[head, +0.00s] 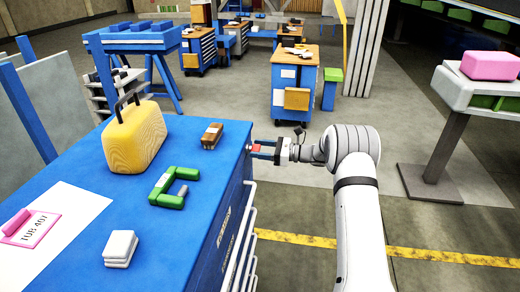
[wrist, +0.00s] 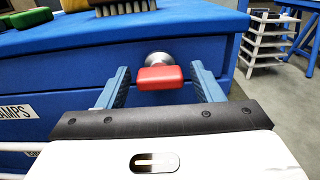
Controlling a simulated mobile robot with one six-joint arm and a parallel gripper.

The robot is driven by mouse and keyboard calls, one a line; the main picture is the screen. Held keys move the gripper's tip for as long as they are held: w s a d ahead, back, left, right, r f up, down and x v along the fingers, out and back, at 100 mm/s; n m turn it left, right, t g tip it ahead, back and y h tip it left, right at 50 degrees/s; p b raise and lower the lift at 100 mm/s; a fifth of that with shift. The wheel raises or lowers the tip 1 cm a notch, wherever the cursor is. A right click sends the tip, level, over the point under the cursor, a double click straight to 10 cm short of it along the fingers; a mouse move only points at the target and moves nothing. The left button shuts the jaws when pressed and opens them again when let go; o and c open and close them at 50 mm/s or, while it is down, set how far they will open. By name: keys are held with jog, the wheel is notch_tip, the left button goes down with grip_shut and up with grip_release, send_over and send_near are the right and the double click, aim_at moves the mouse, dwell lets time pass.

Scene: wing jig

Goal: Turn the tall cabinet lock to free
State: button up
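The lock is a red knob (wrist: 160,77) on a round silver base (wrist: 159,58), set in the blue front of the tall cabinet (wrist: 225,50). Its red handle lies crosswise in the wrist view. In the head view a small red part of the knob (head: 256,148) shows at the cabinet's right side. My gripper (wrist: 160,72) is open, with one blue finger on each side of the knob. There is a visible gap between each finger and the red handle. In the head view my gripper (head: 262,149) reaches in from the right.
On the cabinet top (head: 195,225) are a yellow case (head: 135,137), a brush (head: 212,136), a green clamp (head: 165,190), white blocks (head: 121,248) and a pink-clipped sheet (head: 30,228). Pale handles (head: 240,245) line the cabinet's front.

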jog(key=c, duration=0.8)
jog(key=shift+f+b, duration=0.1)
jog(key=shift+b, duration=0.4)
jog(key=n+b, duration=0.8)
jog(key=b, duration=0.4)
jog(key=n+b, duration=0.9)
jog(key=b, duration=0.4)
jog(key=shift+s+f+n, duration=0.15)
jog(key=shift+f+n, duration=0.05)
jog(key=shift+n, duration=0.1)
jog(key=shift+r+n+b, duration=0.1)
jog(key=shift+n+b, duration=0.2)
jog(key=shift+b, duration=0.1)
jog(key=o, duration=1)
jog(key=shift+c, duration=0.2)
